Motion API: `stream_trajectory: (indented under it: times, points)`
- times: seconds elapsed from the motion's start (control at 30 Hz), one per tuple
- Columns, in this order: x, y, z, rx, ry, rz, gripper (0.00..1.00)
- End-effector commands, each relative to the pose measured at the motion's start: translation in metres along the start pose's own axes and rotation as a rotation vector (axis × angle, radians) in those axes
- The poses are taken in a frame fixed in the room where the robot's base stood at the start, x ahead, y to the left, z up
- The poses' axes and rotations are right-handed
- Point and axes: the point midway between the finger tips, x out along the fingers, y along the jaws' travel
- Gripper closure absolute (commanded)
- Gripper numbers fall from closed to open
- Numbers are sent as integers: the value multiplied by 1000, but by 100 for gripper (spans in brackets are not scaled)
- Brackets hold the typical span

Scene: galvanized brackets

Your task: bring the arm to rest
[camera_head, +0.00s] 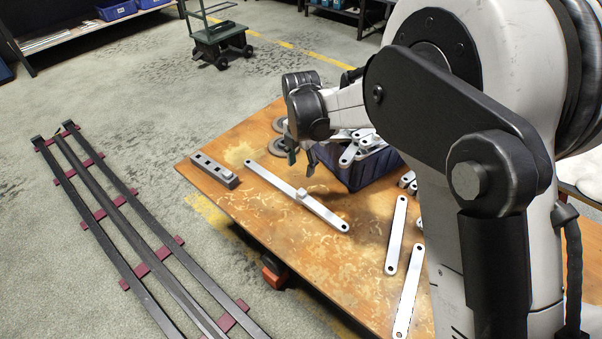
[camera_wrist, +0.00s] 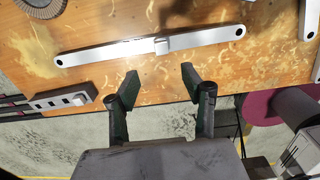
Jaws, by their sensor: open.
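My gripper (camera_head: 300,158) is above the wooden table (camera_head: 330,272), near the left side of a dark blue bin (camera_head: 357,177). In the wrist view my gripper (camera_wrist: 160,82) shows two dark fingers spread apart with nothing between them. A long galvanized bracket (camera_head: 272,180) with a hole at each end and a small raised block at its middle lies on the table. It also shows beyond the fingertips in the wrist view (camera_wrist: 110,53). My forearm hides part of the bin and table.
A grey slotted block (camera_head: 214,171) lies at the table's left corner. Round grey discs (camera_head: 279,147) are behind. Dark floor rails (camera_head: 130,220) run left of the table. A green cart (camera_head: 220,42) stands farther back.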

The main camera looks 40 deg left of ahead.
Motion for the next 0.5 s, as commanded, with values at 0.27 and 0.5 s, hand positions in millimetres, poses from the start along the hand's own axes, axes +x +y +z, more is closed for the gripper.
stream_trajectory:
  times: [0.27, 0.5]
  points:
    - [-8, 0, 0, 0, 0, 0, 57]
    - [-8, 0, 0, 0, 0, 0, 57]
